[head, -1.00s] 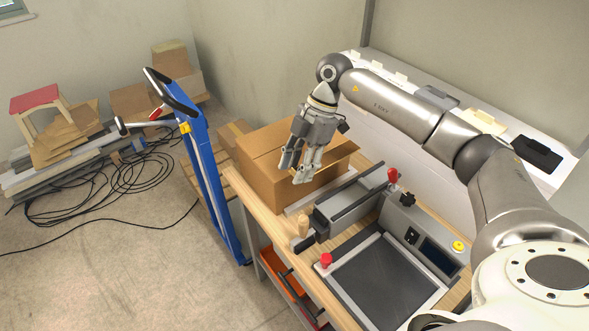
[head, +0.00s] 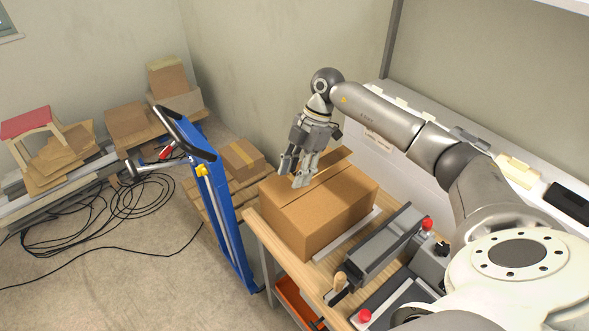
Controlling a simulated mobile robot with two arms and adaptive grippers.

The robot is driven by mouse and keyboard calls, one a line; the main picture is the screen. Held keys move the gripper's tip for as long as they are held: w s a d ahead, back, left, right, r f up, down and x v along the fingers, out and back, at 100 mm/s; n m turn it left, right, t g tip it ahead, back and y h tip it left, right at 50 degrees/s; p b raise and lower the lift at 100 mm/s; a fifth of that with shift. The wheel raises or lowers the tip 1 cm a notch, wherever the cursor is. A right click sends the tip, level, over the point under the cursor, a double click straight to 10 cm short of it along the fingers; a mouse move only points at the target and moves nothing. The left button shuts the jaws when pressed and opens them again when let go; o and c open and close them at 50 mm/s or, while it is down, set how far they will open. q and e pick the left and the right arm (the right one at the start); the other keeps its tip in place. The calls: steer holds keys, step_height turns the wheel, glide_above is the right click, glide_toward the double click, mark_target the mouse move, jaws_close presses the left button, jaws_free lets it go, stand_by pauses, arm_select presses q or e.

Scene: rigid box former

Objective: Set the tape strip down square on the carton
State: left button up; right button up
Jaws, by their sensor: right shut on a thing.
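The brown carton (head: 332,218) sits on the wooden bench top, its top closed. My right gripper (head: 294,180) comes down from above over the carton's top, towards its left side. It is shut on a thin brown strip, which looks like the tape strip (head: 333,162). The strip reaches right from the fingers, and its far end shows near the carton's back edge. The fingers hide its near part. I cannot tell whether the strip touches the carton top or is just above it. My left gripper is not in view.
A grey sealing machine with red knobs (head: 427,223) stands right of the carton on the bench (head: 322,277). A blue hand truck (head: 224,222) stands close on the left. A white shelf unit (head: 380,140) is behind. Cables lie on the floor at left.

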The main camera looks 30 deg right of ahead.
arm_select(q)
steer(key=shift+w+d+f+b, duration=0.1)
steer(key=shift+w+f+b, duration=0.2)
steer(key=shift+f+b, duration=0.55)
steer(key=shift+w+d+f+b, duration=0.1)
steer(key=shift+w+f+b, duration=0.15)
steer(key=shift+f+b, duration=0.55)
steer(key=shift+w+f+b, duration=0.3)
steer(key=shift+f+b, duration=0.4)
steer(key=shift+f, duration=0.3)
arm_select(e)
step_height(320, 180, down, 7)
steer(key=shift+w, duration=0.2)
arm_select(q)
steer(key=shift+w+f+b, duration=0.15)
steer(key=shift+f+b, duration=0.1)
steer(key=shift+b, duration=0.05)
arm_select(e)
steer(key=shift+f, duration=0.6)
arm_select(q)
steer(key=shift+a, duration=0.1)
arm_select(e)
steer(key=o, duration=0.8)
steer(key=shift+c, duration=0.2)
step_height(320, 180, up, 11)
glide_above(322, 162)
steer(key=a, duration=0.5)
steer(key=shift+s+d, duration=0.15)
steer(key=shift+s, duration=0.1)
